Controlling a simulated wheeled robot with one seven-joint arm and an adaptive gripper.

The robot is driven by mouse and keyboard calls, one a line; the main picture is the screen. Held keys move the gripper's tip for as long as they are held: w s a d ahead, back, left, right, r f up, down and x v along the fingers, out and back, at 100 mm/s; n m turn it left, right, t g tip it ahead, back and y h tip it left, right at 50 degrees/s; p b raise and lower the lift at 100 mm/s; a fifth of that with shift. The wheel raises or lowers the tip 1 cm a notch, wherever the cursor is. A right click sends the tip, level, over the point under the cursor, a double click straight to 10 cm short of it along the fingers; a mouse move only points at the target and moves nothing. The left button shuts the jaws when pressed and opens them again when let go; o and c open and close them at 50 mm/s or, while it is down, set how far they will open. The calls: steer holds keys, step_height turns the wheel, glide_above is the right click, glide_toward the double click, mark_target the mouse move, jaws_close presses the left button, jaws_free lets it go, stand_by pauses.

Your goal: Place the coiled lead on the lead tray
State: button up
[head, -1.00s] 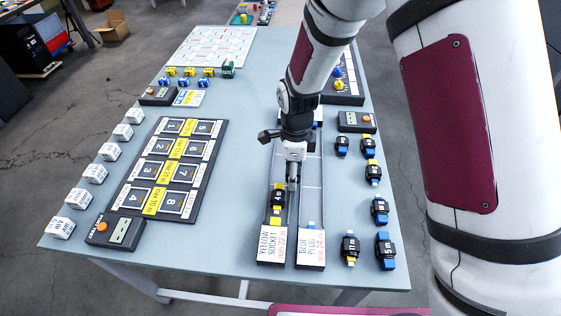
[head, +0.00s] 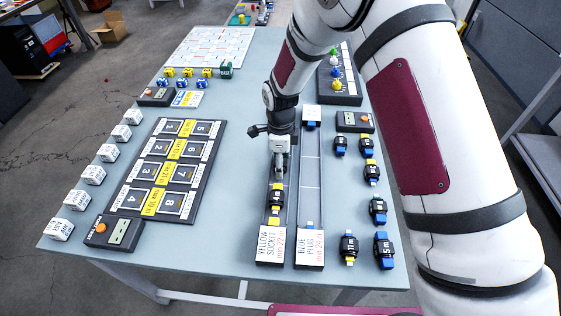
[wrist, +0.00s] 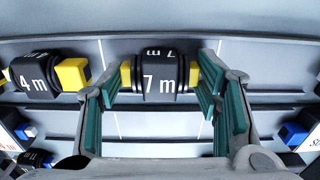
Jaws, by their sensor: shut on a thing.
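The blue plug lane (head: 309,250) is alongside.
Several black leads with blue or yellow ends, such as one at the front (head: 384,250), stand right of the tray. A numbered rack (head: 195,150) lies left, with white cubes (head: 75,200) beyond it. Blue ends show at both ends of the blue plug lane.

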steer(key=shift+f, duration=0.1)
steer(key=o, duration=1.2)
step_height(320, 180, up, 12)
steer(key=shift+r, duration=0.15)
